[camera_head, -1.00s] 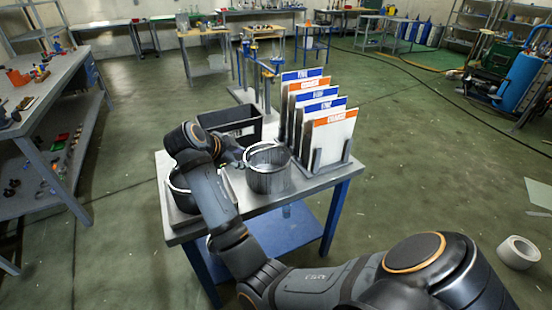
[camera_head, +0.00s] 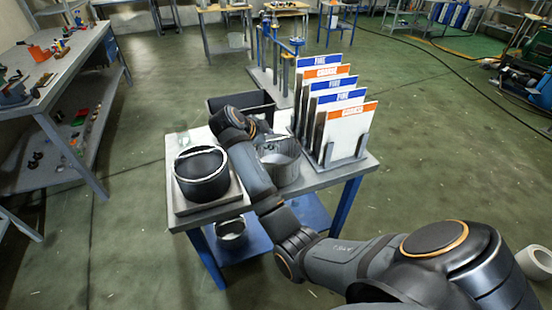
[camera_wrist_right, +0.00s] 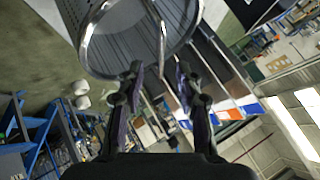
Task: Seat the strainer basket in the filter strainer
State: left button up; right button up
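The grey metal strainer basket (camera_head: 284,170) stands on the small table, its left part hidden behind my right arm. In the right wrist view its shiny rim (camera_wrist_right: 92,62) fills the top, and its thin bail handle (camera_wrist_right: 162,38) reaches down between my fingers. My right gripper (camera_wrist_right: 158,76) is open, with a finger on either side of the handle and gaps between. In the head view the right gripper (camera_head: 264,130) is at the basket's back left, its fingertips mostly hidden. The filter strainer (camera_head: 202,182) is a black round pot with a pale rim, left of my arm. My left gripper is not in view.
A black open bin (camera_head: 228,103) is behind my right gripper. A rack of upright signs (camera_head: 347,133) stands close to the right of the basket. The strainer sits on a grey plate (camera_head: 208,206). A round vessel (camera_head: 231,232) is on the blue lower shelf.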

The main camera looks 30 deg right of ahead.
aim_at(276, 140)
jog(key=x, duration=0.3)
jog(key=shift+w+d+f, duration=0.1)
jog(key=shift+d+f, duration=0.05)
jog(key=shift+d, duration=0.15)
jog(key=shift+a, duration=0.15)
jog(key=shift+c, duration=0.9)
grip_shut()
